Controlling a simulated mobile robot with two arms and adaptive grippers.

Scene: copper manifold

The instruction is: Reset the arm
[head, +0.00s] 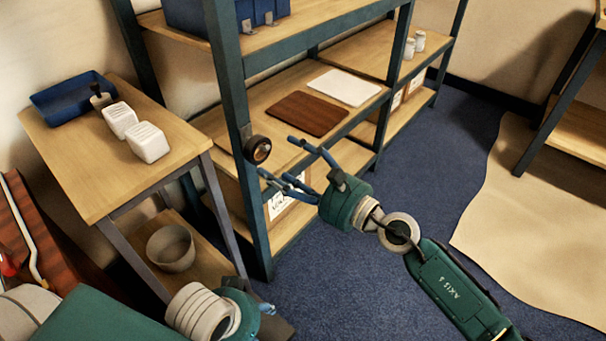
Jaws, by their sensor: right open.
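My right arm comes in from the lower right. Its gripper (278,157) has blue fingers spread apart with nothing between them, in front of the shelf rack's near post. A round dark fitting with a copper-coloured face (259,150) is at that post, just left of the fingertips; I cannot tell how far in depth they are from it. My left arm comes in at the lower left. Its gripper (267,309) shows only in small part beyond the wrist, low in the picture, and its fingers are mostly hidden.
The rack's shelf (265,95) bears a brown board (307,114), a white board (344,87) and a blue bin (205,14) above. A bowl (171,248) sits below. Blue carpet (420,170) is clear.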

